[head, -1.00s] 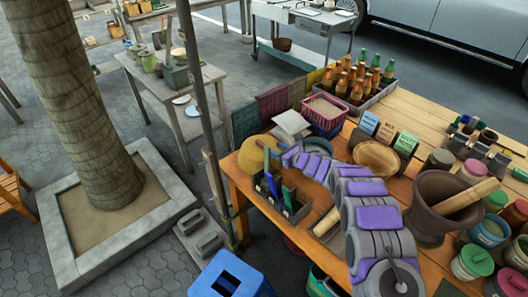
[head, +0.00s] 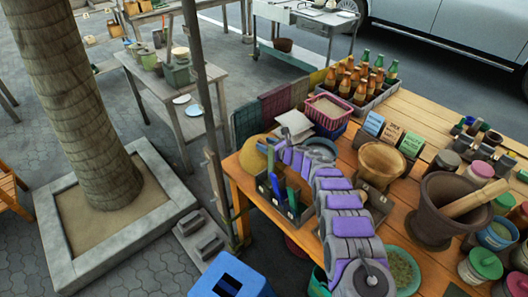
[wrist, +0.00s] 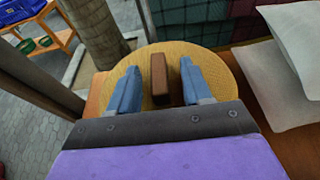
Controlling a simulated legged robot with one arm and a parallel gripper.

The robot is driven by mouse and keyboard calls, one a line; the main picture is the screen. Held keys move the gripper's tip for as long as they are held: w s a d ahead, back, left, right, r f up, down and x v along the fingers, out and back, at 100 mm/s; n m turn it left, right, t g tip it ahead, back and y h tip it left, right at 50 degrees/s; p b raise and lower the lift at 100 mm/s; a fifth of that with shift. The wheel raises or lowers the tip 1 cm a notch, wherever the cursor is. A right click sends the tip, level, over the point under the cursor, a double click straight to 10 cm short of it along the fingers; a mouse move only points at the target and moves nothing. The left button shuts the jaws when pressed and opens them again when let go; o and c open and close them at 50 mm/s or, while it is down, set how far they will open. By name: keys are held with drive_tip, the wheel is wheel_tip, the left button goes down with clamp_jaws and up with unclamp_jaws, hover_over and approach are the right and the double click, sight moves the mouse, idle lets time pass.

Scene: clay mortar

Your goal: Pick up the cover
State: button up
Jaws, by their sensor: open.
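The cover (wrist: 218,75) is a round yellow-tan disc with an upright brown block handle (wrist: 158,80) in its middle. In the head view the cover (head: 248,157) lies at the left end of the wooden table, partly hidden by my arm. My gripper (wrist: 158,70) is over the cover, with its two blue fingers apart, one on each side of the handle. Gaps show between the handle and both fingers, so nothing is gripped. In the head view my gripper (head: 271,157) is small and its fingers are hard to make out.
White square pads (head: 294,123) lie close to the cover's right. A dark box of tools (head: 290,207) stands in front of it. A pole (head: 207,100) rises just left of the table. A pink basket (head: 325,108), a wooden bowl (head: 382,161) and a clay mortar (head: 440,205) stand farther right.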

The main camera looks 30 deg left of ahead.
drive_tip(key=shift+s+a+f, duration=0.1)
drive_tip(key=shift+a+f, duration=0.05)
drive_tip(key=shift+a, duration=0.15)
drive_tip(key=shift+d, duration=0.35)
drive_tip(key=shift+c, duration=0.7)
drive_tip(key=shift+d, duration=0.2)
drive_tip(key=c, duration=0.3)
drive_tip(key=shift+a, duration=0.3)
clamp_jaws()
